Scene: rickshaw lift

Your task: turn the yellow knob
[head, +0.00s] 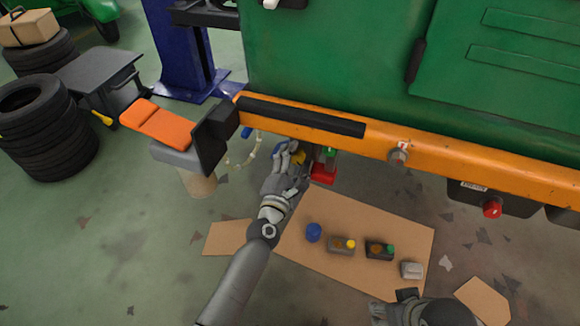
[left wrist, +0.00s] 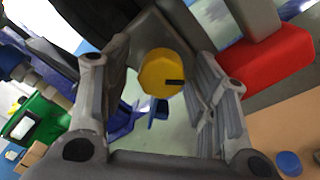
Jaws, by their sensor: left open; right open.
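The yellow knob (left wrist: 160,74) is a faceted disc with a dark mark on its face. It sits between the two fingers of my left gripper (left wrist: 160,85) in the left wrist view, with a gap visible on both sides. In the head view only a bit of the yellow knob (head: 299,157) shows beside the fingers, under the orange beam. My left gripper (head: 288,160) is open there and hides most of the knob. My right gripper (head: 388,308) is open and empty at the bottom edge, partly cut off by the frame.
A red part (head: 323,175) is just right of the left gripper. The orange beam (head: 450,165) of the green vehicle (head: 340,60) hangs above. A cardboard sheet (head: 310,260) bears a blue cap (head: 313,232) and several small boxes. Tyres (head: 45,125) stand at left.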

